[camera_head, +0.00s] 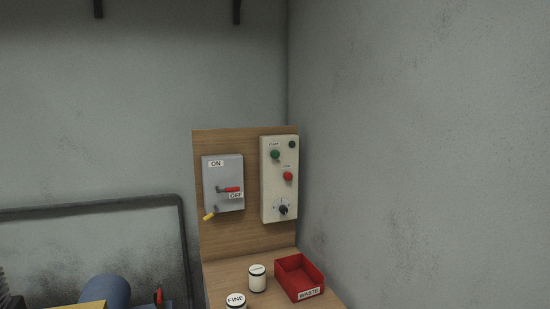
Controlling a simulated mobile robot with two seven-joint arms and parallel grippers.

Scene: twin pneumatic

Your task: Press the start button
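The green start button (275,154) sits near the top of a cream control box (267,203), under a small label that seems to read START. A red button (288,176) is below it to the right, with a small label above. A black rotary knob (283,210) is at the bottom of the box, and a small dark green round part (292,144) is at the top right. The box is fixed to an upright wooden board (230,237). Neither of my grippers shows in the head view. Nothing covers the start button.
A grey switch box (222,170) with a red handle (230,189) and ON and OFF labels is left of the control box. Below stand a red WASTE bin (313,275), a white jar (257,283) and a FINE jar (236,301). A blue cylinder (108,291) is lower left.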

